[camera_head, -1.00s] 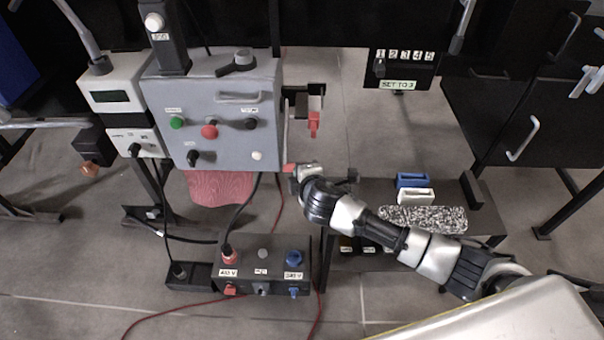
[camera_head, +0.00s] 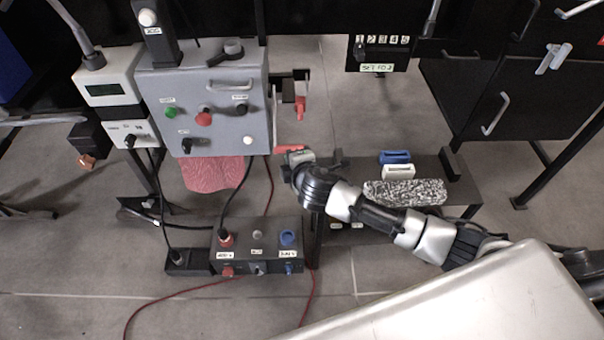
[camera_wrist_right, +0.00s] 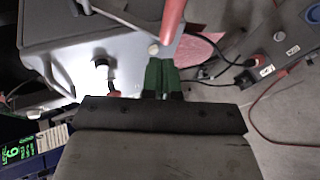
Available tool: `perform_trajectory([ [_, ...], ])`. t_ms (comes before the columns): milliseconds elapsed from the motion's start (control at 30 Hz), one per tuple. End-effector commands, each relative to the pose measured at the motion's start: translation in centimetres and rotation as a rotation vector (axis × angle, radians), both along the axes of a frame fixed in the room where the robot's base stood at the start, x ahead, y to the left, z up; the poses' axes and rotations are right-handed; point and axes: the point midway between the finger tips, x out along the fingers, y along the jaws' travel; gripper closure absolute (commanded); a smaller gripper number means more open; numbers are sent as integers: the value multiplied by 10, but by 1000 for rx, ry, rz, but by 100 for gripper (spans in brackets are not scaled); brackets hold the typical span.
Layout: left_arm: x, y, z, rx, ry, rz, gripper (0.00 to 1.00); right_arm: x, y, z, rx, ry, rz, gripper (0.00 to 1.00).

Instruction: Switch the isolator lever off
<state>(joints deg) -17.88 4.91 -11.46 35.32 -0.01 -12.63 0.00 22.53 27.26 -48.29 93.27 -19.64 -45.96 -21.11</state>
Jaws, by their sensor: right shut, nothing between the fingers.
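A grey control box (camera_head: 215,135) stands at the upper left in the head view. On its right side a black bracket carries a red handle (camera_head: 300,108), which looks like the isolator lever and hangs down. A second small red piece (camera_head: 289,148) shows lower, by my right gripper (camera_head: 293,160); I cannot tell if it is part of the lever. In the right wrist view a red bar (camera_wrist_right: 173,20) reaches down from the top edge, just beyond the green fingertips of my right gripper (camera_wrist_right: 159,72). These fingers are together and empty. Contact with the bar is unclear. My left gripper is out of view.
A socket box (camera_head: 257,247) with red and blue plugs lies on the floor. Cables run across the floor.

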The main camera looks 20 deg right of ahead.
Motion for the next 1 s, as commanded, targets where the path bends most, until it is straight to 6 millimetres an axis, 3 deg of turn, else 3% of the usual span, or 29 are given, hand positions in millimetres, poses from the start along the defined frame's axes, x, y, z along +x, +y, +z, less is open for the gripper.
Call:
perform_trajectory([
  [133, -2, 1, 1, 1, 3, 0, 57, -25, -2, 10, 0, -1, 0, 100],
  [333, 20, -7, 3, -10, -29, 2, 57, -57, -3, 21, 0, 0, 1, 100],
  [433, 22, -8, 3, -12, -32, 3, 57, -66, -3, 26, -1, -2, 0, 100],
  [1000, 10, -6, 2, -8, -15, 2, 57, -72, -3, 29, 0, -3, -1, 100],
])
